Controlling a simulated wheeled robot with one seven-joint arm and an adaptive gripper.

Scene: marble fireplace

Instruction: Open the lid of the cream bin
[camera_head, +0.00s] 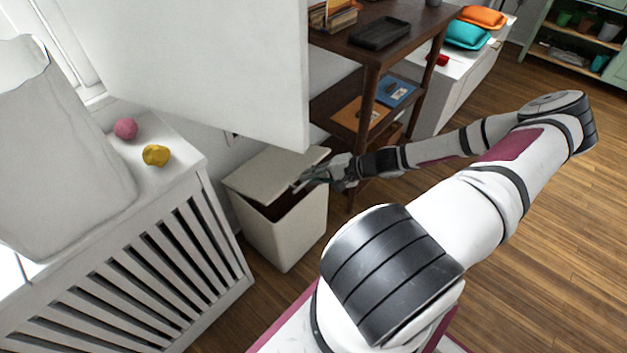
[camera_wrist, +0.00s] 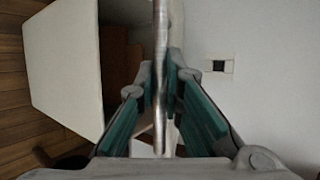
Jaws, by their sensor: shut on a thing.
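The cream bin (camera_head: 283,235) stands on the floor between the white slatted cabinet and the dark wooden shelf. Its lid (camera_head: 268,172) is partly raised, with a dark gap showing under its front edge. My gripper (camera_head: 302,182) is at the lid's right front edge. In the wrist view, the lid shows edge-on as a thin upright strip (camera_wrist: 161,40) between the fingers of my gripper (camera_wrist: 160,85), which are shut on it. The bin's wall (camera_wrist: 62,62) is left of the strip, beside its shadowed brown opening.
The white slatted cabinet (camera_head: 190,190), with a pink ball (camera_head: 125,128) and a yellow lump (camera_head: 156,155) on top, stands left of the bin. A large white panel (camera_head: 215,60) hangs above. The wooden shelf (camera_head: 368,95) stands close behind my forearm. Floor at right is clear.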

